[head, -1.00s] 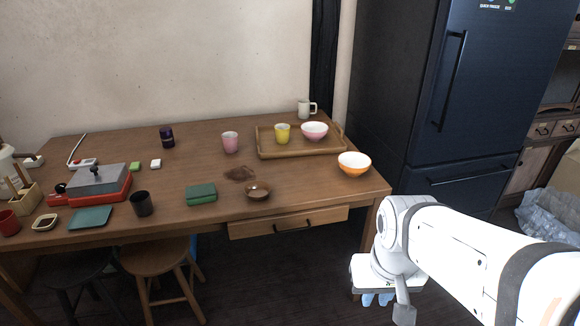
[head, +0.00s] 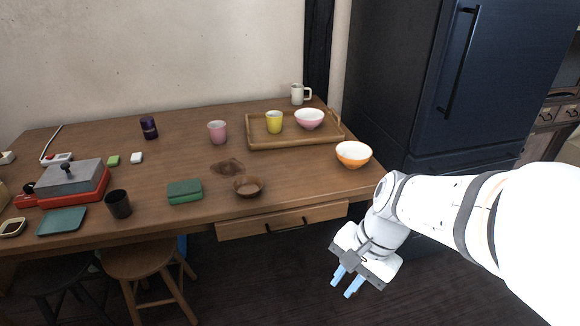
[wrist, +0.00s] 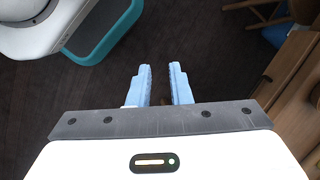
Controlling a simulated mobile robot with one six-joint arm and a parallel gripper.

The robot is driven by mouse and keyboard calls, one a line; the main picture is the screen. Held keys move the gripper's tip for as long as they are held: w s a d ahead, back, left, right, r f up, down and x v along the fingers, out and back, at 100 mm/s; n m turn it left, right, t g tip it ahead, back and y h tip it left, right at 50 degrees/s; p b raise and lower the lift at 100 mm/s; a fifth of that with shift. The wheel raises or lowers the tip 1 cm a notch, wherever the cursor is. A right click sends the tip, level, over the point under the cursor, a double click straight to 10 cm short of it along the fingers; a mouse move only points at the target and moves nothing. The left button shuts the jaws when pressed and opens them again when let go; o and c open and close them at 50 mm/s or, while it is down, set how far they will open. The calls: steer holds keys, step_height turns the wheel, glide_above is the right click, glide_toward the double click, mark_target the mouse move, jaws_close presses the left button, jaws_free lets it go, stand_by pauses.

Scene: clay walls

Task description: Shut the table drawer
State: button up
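The table drawer (head: 270,222) is under the front edge of the wooden table (head: 300,194), near its right end.
Wooden stools (head: 140,262) stand under the table to the left. A brown bowl (head: 248,187) and an orange bowl (head: 353,154) sit on the table near the drawer. A dark fridge (head: 440,90) stands to the right. The floor before the drawer looks clear.

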steer(key=w+a+f+m+y+b, duration=0.35)
steer(key=a+f+m, duration=0.2)
steer(key=m, duration=0.35)
steer(key=m+t+y+b, duration=0.7)
steer(key=m+t+y, duration=0.1)
steer(key=m, duration=1.8)
glide_toward(287, 230)
steer(key=a, duration=0.2)
steer(key=shift+m+h, duration=0.25)
steer(key=shift+m, duration=0.05)
steer(key=shift+w+d+b+x, duration=0.15)
steer(key=shift+b+x, duration=0.35)
steer(key=shift+x, duration=0.95)
steer(key=shift+w+d+b+x, duration=0.1)
steer(key=shift+w+b+x, duration=0.3)
steer(key=shift+x, duration=1)
steer(key=shift+w+d+b+x, duration=0.1)
steer(key=shift+b+x, duration=0.55)
steer(key=shift+x, duration=0.8)
steer(key=shift+s+f, duration=0.1)
steer(key=shift+c, duration=0.5)
jaws_close()
